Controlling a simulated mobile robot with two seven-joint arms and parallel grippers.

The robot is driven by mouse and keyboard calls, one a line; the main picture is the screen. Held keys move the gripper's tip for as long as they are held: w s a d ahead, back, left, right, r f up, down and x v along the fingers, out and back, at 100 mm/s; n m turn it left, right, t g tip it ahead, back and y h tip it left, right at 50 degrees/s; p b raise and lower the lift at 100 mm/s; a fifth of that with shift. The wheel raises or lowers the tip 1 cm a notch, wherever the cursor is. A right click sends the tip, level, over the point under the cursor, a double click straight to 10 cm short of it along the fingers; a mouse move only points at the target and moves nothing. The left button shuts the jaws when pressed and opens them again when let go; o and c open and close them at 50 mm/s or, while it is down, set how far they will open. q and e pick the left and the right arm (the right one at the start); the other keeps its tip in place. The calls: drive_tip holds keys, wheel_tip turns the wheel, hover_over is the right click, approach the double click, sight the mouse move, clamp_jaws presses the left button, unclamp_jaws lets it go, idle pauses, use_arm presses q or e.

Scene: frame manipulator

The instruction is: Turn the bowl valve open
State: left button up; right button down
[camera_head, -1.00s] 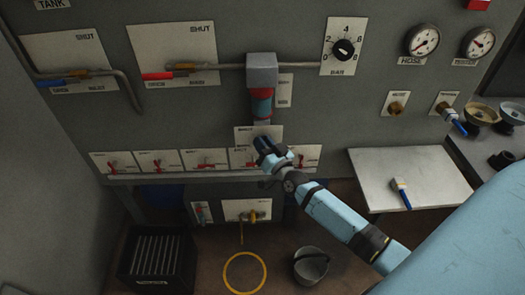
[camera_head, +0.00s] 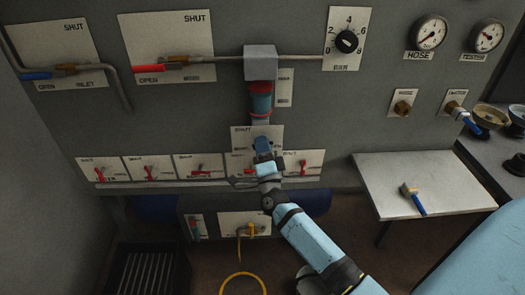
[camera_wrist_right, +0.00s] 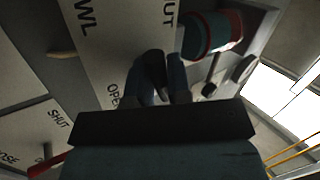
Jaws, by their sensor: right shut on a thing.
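The bowl valve's white plate (camera_head: 243,134), marked SHUT at its top, is on the grey panel below a grey block with a red and blue bowl (camera_head: 261,100). In the right wrist view the plate (camera_wrist_right: 97,50) reads partly BOWL, SHUT and OPEN. My right gripper (camera_head: 263,151) is at this plate, shut on the bowl valve handle. Its dark and blue fingers (camera_wrist_right: 160,80) stand close together in the wrist view. They largely hide the handle, so its exact angle is unclear. My left gripper is in neither view.
Below is a yellow-handled valve (camera_head: 250,229). A white shelf (camera_head: 390,175) at the right holds a brush (camera_head: 412,199). Gauges (camera_head: 431,33) and a dial (camera_head: 346,41) are above.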

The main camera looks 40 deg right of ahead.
drive_tip(key=m+h, duration=0.2)
drive_tip(key=shift+f+m+g+b, duration=0.15)
drive_tip(key=shift+m+g+b, duration=0.15)
drive_tip(key=shift+m+b, duration=0.1)
drive_tip(key=shift+m+g+h+b, duration=0.4)
drive_tip(key=shift+m+h, duration=0.4)
drive_tip(key=shift+m, duration=0.4)
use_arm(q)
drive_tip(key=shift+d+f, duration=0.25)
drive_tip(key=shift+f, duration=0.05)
use_arm(e)
drive_tip(key=shift+m, duration=0.3)
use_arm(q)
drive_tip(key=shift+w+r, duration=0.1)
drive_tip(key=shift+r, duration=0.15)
use_arm(e)
drive_tip(key=shift+h, duration=0.4)
drive_tip(key=c, duration=1.4)
unclamp_jaws()
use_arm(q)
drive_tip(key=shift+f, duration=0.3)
